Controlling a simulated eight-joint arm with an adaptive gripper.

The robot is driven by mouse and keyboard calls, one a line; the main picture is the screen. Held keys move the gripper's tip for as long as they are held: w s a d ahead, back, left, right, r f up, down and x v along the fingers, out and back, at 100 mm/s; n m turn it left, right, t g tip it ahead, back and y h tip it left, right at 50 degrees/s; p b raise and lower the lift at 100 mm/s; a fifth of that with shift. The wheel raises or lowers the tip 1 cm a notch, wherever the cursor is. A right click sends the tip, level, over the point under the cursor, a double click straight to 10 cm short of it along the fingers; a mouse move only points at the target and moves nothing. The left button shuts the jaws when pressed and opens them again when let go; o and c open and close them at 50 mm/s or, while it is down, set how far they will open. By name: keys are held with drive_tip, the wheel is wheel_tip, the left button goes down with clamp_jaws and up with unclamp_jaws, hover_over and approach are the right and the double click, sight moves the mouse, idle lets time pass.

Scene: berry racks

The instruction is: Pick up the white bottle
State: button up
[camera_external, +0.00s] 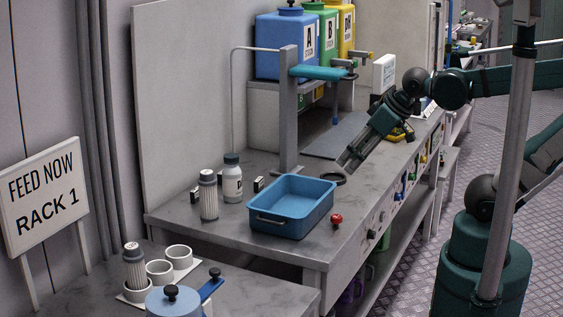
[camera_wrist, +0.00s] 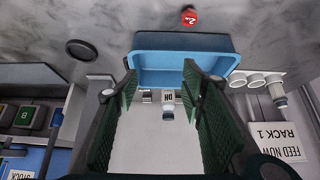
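The white bottle (camera_external: 232,184) has a dark grey-green cap and a printed label. It stands upright on the grey bench behind the blue tray in the external view. In the wrist view the bottle (camera_wrist: 168,98) appears upside down, small and distant, between my fingers. My gripper (camera_external: 345,161) is above the bench, to the right of the bottle and beyond the blue tray. In the wrist view my gripper's fingers (camera_wrist: 160,80) are wide apart with nothing held between them.
A blue tray (camera_external: 318,213) lies between bottle and bench front; a red object (camera_external: 336,219) is beside it. A ribbed white container (camera_external: 208,196) stands left of the bottle. A grey post (camera_external: 289,120) with a teal arm (camera_external: 322,73) rises behind the tray. A dark ring (camera_external: 334,179) lies near my gripper.

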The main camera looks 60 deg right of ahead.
drive_tip(key=o, duration=0.5)
drive_tip(key=shift+c, duration=0.2)
drive_tip(key=shift+r, duration=0.1)
drive_tip(key=shift+r, duration=2.55)
drive_tip(key=w+r+m+g+h+p, duration=0.1)
drive_tip(key=w+r+m+p, duration=0.2)
drive_tip(key=w, duration=0.4)
drive_tip(key=w+r+g+p, duration=0.1)
drive_tip(key=w+r+p, duration=0.25)
drive_tip(key=w, duration=0.45)
drive_tip(key=m+g+h+p, duration=0.2)
drive_tip(key=m+p, duration=0.3)
drive_tip(key=p, duration=0.6)
hover_over(233, 156)
wheel_tip(233, 156, down, 6)
drive_tip(key=f, duration=0.1)
drive_tip(key=shift+m, duration=0.3)
wheel_tip(233, 156, down, 9)
drive_tip(key=shift+d+r, duration=0.1)
drive_tip(key=shift+f, duration=0.4)
